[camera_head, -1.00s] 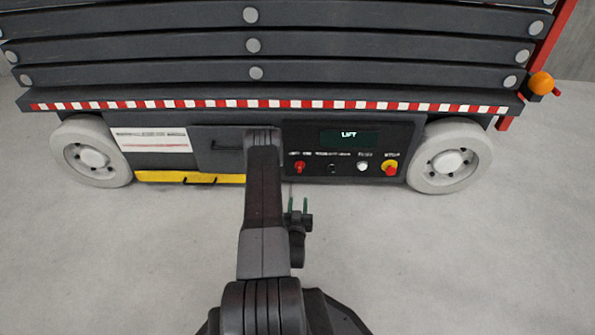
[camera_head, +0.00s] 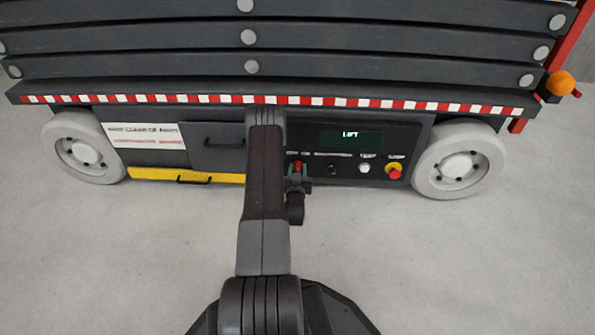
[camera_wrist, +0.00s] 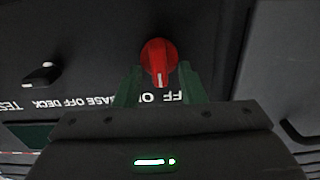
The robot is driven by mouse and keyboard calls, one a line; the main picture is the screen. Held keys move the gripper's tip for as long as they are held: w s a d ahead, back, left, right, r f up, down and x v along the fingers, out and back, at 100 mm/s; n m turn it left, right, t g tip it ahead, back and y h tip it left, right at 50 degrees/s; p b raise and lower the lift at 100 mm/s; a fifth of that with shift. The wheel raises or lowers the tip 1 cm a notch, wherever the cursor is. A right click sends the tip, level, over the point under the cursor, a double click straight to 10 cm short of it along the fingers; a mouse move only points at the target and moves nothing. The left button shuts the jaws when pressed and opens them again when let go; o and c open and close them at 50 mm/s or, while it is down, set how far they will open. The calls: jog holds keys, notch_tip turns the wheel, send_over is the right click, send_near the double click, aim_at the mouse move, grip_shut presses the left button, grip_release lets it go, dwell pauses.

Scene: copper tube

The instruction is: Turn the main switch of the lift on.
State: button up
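The main switch is a red rotary knob (camera_wrist: 158,62) near the top middle of the wrist view, with a white mark pointing down in the picture. Upside-down lettering is partly hidden beside it by the fingers. In the head view the red knob (camera_head: 297,167) shows at the left of the lift's control panel (camera_head: 315,174). My gripper (camera_wrist: 158,80) is open. Its two green fingers stand apart on either side of the knob's lower part in the wrist view; I cannot tell if they touch it. In the head view my gripper (camera_head: 298,182) is right in front of the knob.
The panel also holds a lit LIFT display (camera_head: 351,139), a black switch (camera_head: 333,169), a white button (camera_head: 364,168) and a red-on-yellow button (camera_head: 394,173). A black selector (camera_wrist: 41,75) shows in the wrist view. Grey wheels (camera_head: 457,167) flank the chassis. The floor in front is clear.

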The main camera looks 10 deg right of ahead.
grip_shut()
jog(key=shift+m, duration=0.4)
jog(key=m, duration=0.7)
jog(key=d+m, duration=0.1)
jog(key=m, duration=0.3)
jog(key=shift+s+f, duration=0.15)
jog(key=shift+f, duration=0.15)
grip_release()
dwell(0.3)
